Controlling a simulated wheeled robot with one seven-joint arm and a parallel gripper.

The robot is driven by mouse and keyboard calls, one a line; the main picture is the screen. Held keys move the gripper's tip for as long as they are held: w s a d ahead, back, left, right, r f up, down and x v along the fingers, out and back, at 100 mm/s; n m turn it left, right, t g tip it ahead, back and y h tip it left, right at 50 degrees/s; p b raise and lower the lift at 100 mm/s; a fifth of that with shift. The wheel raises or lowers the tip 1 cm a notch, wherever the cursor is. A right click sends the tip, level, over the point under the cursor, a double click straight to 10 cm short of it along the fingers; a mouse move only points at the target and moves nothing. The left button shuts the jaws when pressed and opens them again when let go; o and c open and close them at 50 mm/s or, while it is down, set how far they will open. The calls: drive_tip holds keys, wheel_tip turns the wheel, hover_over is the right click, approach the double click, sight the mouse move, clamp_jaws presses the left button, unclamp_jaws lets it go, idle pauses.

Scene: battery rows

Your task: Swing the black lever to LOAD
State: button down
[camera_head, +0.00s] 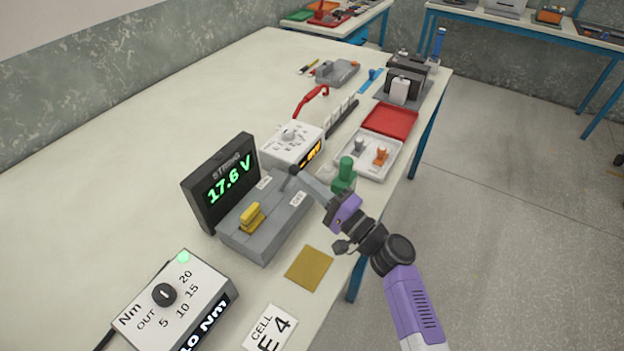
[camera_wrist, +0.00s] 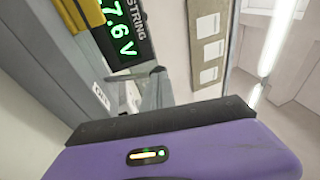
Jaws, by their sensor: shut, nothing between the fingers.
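The switch box (camera_head: 262,240) is a grey block beside the green "STRING 17.6 V" display (camera_head: 228,180). It has a yellow block (camera_head: 252,217) on top and two white labels, one at its far side (camera_head: 264,183) and one at its near side reading OFF (camera_head: 297,199). The black lever (camera_head: 292,171) shows only as a small dark end at the box's right end, mostly hidden by my fingers. My gripper (camera_head: 303,177) is shut with its grey fingertips right at the lever; I cannot tell whether they touch. The wrist view shows the fingers (camera_wrist: 156,90) close to the OFF label (camera_wrist: 101,95).
A white meter (camera_head: 292,145) stands just behind the box, and a green-knobbed part (camera_head: 345,172) is close beside my gripper. A white tray (camera_head: 368,157) and red tray (camera_head: 390,121) lie farther back. A torque unit (camera_head: 172,305) is at the front. The table's left side is clear.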

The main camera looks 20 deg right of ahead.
sight(295, 172)
drive_tip(key=shift+g, duration=0.3)
drive_tip(key=shift+w+a+r+p, duration=0.5)
drive_tip(key=shift+w+r+p, duration=0.1)
drive_tip(key=shift+w+r, duration=0.1)
drive_tip(key=shift+w+a+r+p, duration=0.5)
drive_tip(key=shift+w+r+p, duration=0.1)
drive_tip(key=shift+w, duration=0.05)
drive_tip(key=shift+w+a+r+n+g+h, duration=0.3)
drive_tip(key=shift+w+a+r+g+h, duration=0.15)
drive_tip(key=shift+w+g, duration=0.25)
drive_tip(key=a+b+x, duration=0.1)
drive_tip(key=b+x, duration=0.3)
drive_tip(key=x, duration=0.3)
drive_tip(key=shift+a+f, duration=0.25)
drive_tip(key=shift+a, duration=0.05)
drive_tip(key=shift+r, duration=0.1)
